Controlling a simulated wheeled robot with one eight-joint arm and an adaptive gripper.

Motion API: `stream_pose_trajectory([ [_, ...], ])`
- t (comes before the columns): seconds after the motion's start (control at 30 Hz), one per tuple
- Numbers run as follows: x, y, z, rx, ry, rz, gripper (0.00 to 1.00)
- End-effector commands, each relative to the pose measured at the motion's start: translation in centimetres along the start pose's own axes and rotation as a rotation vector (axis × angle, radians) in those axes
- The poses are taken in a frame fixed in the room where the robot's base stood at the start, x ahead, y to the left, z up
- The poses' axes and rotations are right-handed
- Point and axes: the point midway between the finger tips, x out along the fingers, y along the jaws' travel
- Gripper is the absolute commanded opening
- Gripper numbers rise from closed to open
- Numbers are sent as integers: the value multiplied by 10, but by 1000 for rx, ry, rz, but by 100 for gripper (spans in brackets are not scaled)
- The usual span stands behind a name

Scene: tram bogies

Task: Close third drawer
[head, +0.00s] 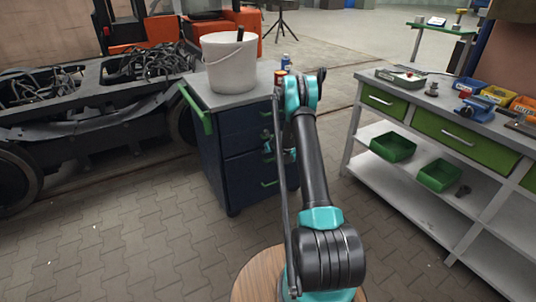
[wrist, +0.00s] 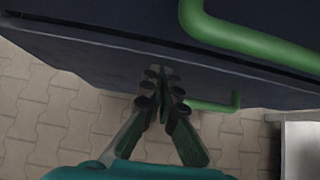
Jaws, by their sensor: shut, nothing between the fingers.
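A dark blue drawer cabinet (head: 240,160) stands in the middle of the head view, with drawer fronts on its right side. A green handle (head: 270,184) shows low on the front. My gripper (head: 269,150) is at the cabinet front above this handle, partly hidden by my arm. In the wrist view, my gripper (wrist: 162,78) is shut and empty, with its tips close to a dark drawer front (wrist: 90,58). One green handle (wrist: 240,37) is at the top right and another (wrist: 215,104) lies beyond the fingers. I cannot tell how far any drawer stands out.
A white bucket (head: 229,62) and small cans stand on the cabinet top. A bogie frame (head: 90,95) is at the left. A workbench (head: 440,110) with green bins stands at the right. Paved floor (head: 130,240) is free in front.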

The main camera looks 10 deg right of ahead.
Motion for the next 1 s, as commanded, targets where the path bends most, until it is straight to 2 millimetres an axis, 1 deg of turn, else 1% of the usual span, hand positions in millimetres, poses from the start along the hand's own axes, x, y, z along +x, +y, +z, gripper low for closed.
stream_pose_trajectory([
  [0.13,5,0,5,0,0,0,0],
  [0.47,6,0,6,0,0,0,0],
  [0.57,10,0,10,0,0,1,0],
  [0.73,25,1,25,-2,0,3,0],
  [1.0,26,1,26,-1,-2,2,0],
])
